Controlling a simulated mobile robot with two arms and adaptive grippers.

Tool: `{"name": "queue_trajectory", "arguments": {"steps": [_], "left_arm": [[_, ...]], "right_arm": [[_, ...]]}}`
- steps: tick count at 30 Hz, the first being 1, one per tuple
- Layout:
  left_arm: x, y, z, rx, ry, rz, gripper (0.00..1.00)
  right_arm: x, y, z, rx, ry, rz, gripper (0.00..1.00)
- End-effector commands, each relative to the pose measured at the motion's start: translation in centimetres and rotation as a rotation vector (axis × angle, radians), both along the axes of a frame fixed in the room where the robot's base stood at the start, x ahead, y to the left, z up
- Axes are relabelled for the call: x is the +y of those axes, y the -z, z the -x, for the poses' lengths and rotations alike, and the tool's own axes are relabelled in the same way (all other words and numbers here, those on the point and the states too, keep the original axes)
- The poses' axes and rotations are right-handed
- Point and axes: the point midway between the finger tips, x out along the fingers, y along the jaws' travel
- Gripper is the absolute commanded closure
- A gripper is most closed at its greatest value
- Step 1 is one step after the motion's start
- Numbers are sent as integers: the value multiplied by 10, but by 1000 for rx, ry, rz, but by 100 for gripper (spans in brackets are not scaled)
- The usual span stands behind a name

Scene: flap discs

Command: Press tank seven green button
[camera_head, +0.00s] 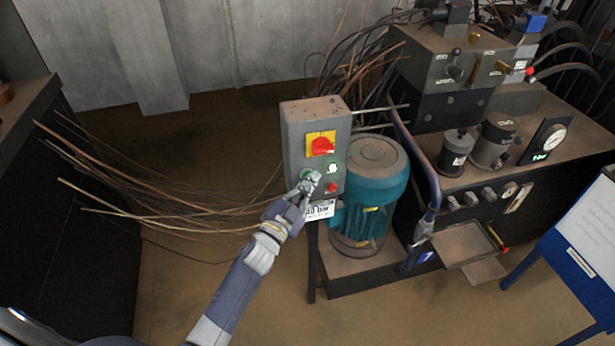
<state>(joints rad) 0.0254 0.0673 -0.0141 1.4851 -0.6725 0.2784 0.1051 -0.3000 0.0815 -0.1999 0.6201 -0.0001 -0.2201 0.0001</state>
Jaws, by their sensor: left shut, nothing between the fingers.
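A grey control box (294,140) stands in the middle of the head view, with a red rotary switch on a yellow plate (321,144) near its top. Below are a white round light or button (332,168), a small red button (331,188) and a green button (306,174). My left gripper (313,178) is shut and empty, right in front of the box face, beside the green button and partly covering it. I cannot tell whether the fingertips touch the button. A white label (319,210) is at the bottom of the box. My right gripper is not in view.
A teal motor (371,190) stands close to the right of the box. Behind it is a dark machine bench (470,180) with gauges and valves. Loose brown wires (170,205) stick out at the left. A blue-framed board (590,240) stands at the right edge. Floor is clear in front.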

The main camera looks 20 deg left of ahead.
Motion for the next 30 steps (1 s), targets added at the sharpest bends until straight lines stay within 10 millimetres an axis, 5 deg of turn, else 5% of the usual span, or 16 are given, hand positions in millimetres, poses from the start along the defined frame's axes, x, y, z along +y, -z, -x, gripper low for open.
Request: {"name": "queue_trajectory", "arguments": {"steps": [30], "left_arm": [[-12,0,18,0,0,0,100]], "right_arm": [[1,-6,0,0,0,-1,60]]}}
